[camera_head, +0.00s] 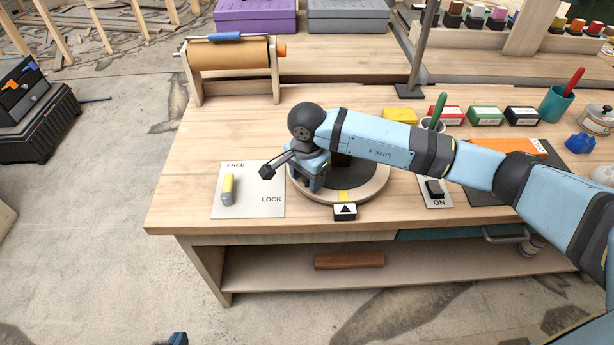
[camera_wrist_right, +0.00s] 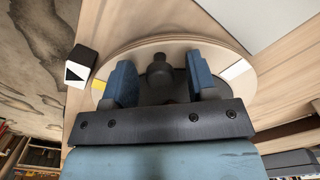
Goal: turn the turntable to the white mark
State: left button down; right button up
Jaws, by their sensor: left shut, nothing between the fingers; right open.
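The round wooden turntable (camera_head: 372,188) is on the bench, with a dark middle. A yellow mark (camera_head: 344,197) on its rim is beside the white block with a black triangle (camera_head: 345,212). The white mark (camera_wrist_right: 237,69) shows in the right wrist view on the opposite side of the rim; my right arm hides it in the head view. My right gripper (camera_wrist_right: 163,88) is open over the turntable, its blue fingers either side of a dark post (camera_wrist_right: 160,72); contact cannot be told. Only a scrap of my left gripper (camera_head: 178,339) shows at the bottom edge.
A yellow-handled lever (camera_head: 228,188) stands below FREE and left of LOCK on a white plate (camera_head: 252,203). A black switch (camera_head: 435,188) marked ON is right of the turntable. A paper roll (camera_head: 230,54) stands behind left. Boxes and cups crowd the right.

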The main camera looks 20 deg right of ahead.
jog(key=shift+f, duration=0.1)
grip_shut()
